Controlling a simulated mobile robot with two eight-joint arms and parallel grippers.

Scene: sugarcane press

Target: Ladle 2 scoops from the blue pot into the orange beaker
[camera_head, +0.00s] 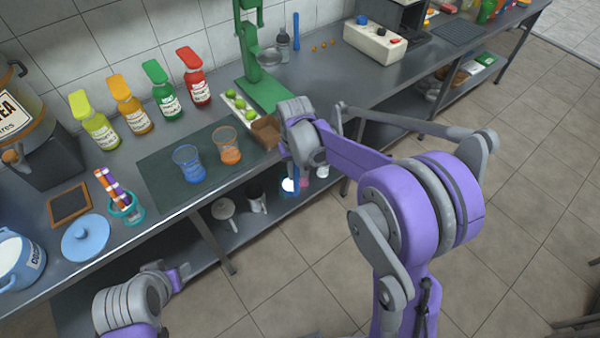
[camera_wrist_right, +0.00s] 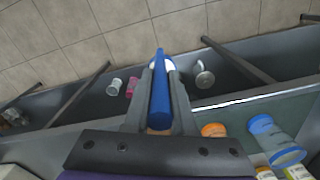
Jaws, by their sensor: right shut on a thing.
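The blue pot (camera_head: 8,272), with white contents, stands at the far left of the counter. The orange beaker (camera_head: 228,153) stands upright on the dark mat, beside a blue beaker (camera_head: 189,165). My right gripper (camera_head: 291,160) is at the counter's front edge, right of the orange beaker. It is shut on a blue handle, which shows between the fingers in the right wrist view (camera_wrist_right: 160,92). Below it in the head view is a white patch with blue around it; I cannot tell whether this is a ladle bowl. My left gripper (camera_head: 178,277) is low before the counter, its jaws unclear.
A blue lid (camera_head: 85,240), a teal cup with striped sticks (camera_head: 127,211) and a small framed board (camera_head: 70,204) lie between pot and mat (camera_head: 150,172). Bottles (camera_head: 163,95) line the wall. A green press (camera_head: 262,95) and a brown box (camera_head: 266,131) stand near my right arm.

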